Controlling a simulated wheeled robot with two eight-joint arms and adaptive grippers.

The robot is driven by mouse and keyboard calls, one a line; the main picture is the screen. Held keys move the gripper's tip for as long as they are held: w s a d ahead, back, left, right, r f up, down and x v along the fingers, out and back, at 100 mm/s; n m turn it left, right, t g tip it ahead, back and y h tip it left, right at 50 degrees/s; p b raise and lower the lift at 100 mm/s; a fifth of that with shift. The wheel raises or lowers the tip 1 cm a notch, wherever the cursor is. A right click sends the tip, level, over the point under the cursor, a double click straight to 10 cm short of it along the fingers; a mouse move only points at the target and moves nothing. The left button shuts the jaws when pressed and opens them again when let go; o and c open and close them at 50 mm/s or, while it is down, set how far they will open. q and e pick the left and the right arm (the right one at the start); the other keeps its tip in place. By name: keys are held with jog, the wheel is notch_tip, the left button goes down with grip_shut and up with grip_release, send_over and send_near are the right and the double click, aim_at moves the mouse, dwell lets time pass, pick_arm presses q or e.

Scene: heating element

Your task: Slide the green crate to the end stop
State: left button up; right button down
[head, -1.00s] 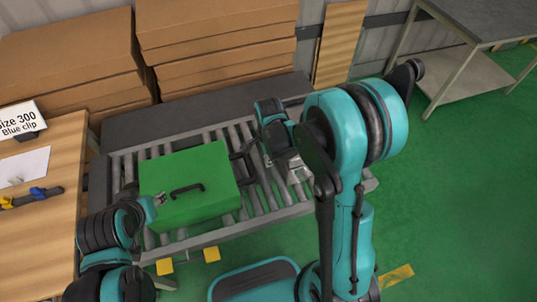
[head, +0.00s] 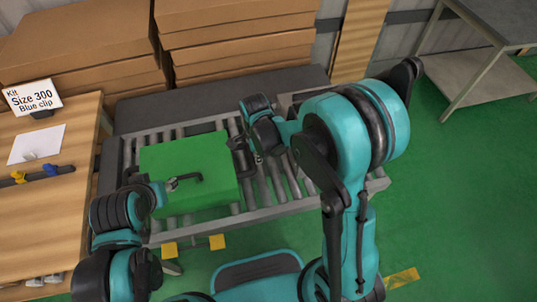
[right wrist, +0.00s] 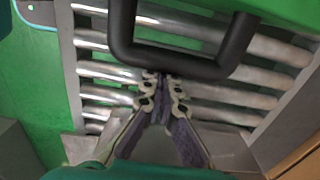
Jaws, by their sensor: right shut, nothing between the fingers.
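My right gripper (head: 257,157) is at the crate's right side. In the right wrist view its fingers (right wrist: 165,78) are together and empty, with tips at the side handle's (right wrist: 180,66) lower bar. I cannot make out which part is the end stop.
Stacked cardboard boxes (head: 235,40) stand behind the conveyor. A wooden table (head: 60,215) with a sign (head: 32,97) is at the left. A grey metal table (head: 495,30) stands at the far right. The green floor (head: 460,200) at right is clear.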

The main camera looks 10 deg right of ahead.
aim_at(223, 160)
jog(key=a, duration=1.2)
jog(key=shift+a, duration=0.1)
pick_arm(q)
jog(key=shift+f, duration=0.2)
jog(key=shift+a, duration=0.1)
pick_arm(e)
jog(key=shift+w+d, duration=0.1)
jog(key=shift+d, duration=0.25)
jog(key=d, duration=0.3)
jog(key=shift+f+b, duration=0.1)
jog(key=shift+b, duration=0.2)
pick_arm(q)
jog(key=r+p, duration=0.1)
jog(key=p, duration=0.1)
jog(key=s+r+p, duration=0.1)
jog(key=r+p, duration=0.1)
jog(key=shift+s+r, duration=0.1)
jog(key=shift+r, duration=0.2)
pick_arm(e)
notch_tip(223, 160, up, 10)
jog(key=shift+d, duration=0.15)
